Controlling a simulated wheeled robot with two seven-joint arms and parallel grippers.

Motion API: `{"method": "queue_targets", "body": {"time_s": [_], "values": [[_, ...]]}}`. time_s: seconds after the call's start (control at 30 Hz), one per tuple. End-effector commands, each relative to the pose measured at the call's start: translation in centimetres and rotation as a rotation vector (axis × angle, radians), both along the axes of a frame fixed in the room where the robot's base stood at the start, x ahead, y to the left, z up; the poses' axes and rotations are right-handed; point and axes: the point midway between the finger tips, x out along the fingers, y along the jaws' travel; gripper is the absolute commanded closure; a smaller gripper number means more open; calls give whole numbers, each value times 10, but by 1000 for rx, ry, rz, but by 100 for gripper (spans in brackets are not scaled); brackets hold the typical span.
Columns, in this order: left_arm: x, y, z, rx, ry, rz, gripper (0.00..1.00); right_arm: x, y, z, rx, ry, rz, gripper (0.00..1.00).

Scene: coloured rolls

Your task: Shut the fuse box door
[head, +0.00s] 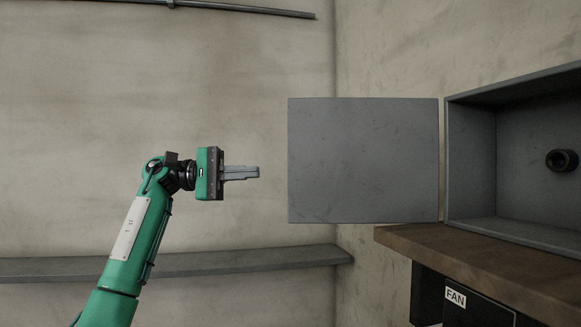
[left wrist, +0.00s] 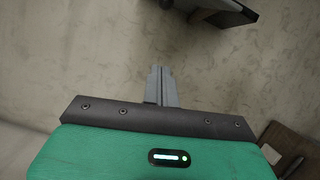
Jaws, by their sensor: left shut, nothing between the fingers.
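The fuse box (head: 470,165) is a grey metal box at the right of the head view, open at the front, with a dark round knob inside. Its door (head: 363,160) is a flat grey panel standing wide open to the left of the box. My left gripper (head: 258,172) is left of the door's free edge, shut and empty, with a visible gap between fingertips and door in the picture. The left wrist view shows its closed grey fingers (left wrist: 160,85) pointing away over a blurred wall. My right gripper is not in view.
A wooden shelf (head: 470,262) is under the fuse box, with a dark unit labelled FAN (head: 455,297) below it. A grey ledge (head: 240,262) runs along the left wall. A pipe (head: 240,8) crosses the wall at the top. Space around my left gripper looks clear.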

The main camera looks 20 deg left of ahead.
Motion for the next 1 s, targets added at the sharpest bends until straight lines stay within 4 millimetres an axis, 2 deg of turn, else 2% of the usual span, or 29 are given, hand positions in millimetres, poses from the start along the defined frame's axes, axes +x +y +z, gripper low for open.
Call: {"method": "queue_targets", "body": {"time_s": [0.13, 0.27, 0.6, 0.8, 1.0], "values": [[0, -9, 4, 13, -15, 0, 100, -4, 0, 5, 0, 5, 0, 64], [5, -30, 7, 11, -13, -3, 100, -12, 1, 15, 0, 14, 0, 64], [24, -102, 12, 9, -10, -4, 100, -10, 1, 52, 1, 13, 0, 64], [2, -108, 14, 10, -12, 1, 100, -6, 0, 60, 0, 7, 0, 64], [-9, -114, 15, 7, -11, 2, 100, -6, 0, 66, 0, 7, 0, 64]]}}
